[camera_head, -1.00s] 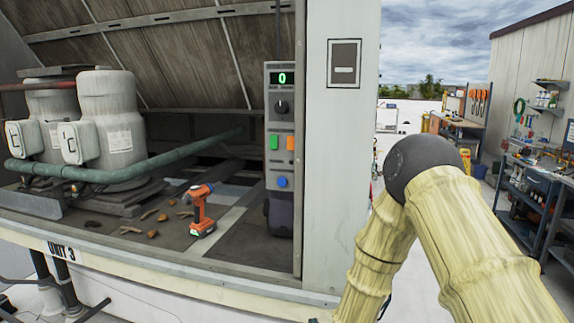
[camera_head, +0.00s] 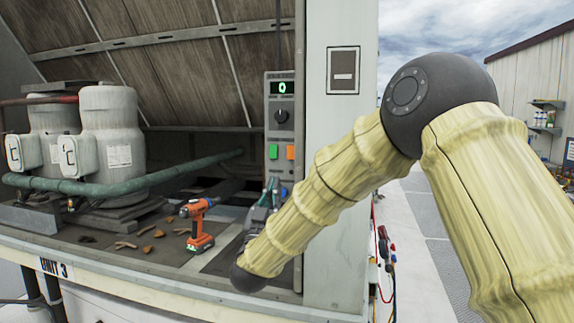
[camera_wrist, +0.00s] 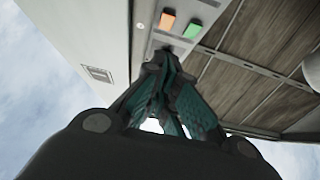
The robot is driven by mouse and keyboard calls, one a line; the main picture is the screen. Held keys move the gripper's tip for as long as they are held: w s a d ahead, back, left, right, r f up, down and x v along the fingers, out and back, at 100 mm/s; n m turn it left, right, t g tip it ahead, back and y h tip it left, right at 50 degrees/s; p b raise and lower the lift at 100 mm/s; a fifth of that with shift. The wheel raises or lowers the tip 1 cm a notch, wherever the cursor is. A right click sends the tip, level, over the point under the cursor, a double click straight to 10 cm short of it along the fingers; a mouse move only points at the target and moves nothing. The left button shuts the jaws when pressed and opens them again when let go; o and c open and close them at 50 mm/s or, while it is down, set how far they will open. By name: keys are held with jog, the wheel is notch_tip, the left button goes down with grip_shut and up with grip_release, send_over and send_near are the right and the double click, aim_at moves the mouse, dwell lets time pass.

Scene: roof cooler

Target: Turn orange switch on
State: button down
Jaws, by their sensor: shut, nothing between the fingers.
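The orange switch (camera_head: 291,152) is on the right side of a grey control panel (camera_head: 281,101), beside a green switch (camera_head: 273,151). In the wrist view the orange switch (camera_wrist: 167,21) and the green switch (camera_wrist: 192,31) are just beyond the fingertips. My gripper (camera_head: 272,187) is in front of the panel's lower part, below the orange switch in the head view. In the wrist view my gripper (camera_wrist: 163,57) has its teal fingers shut with nothing between them. I cannot tell whether the fingertips touch the panel.
An orange drill (camera_head: 199,222) stands on the unit's floor, left of my gripper. Two white tanks (camera_head: 107,135) and a green pipe (camera_head: 130,183) are further left. A pale wall post (camera_head: 333,120) stands right of the panel.

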jog(key=p, duration=0.3)
send_near(291, 148)
notch_tip(291, 148, up, 4)
jog(key=w, duration=0.2)
jog(key=w+d+p, duration=0.1)
jog(key=shift+w+f, duration=0.2)
jog(key=shift+f, duration=0.2)
jog(key=shift+f, duration=0.1)
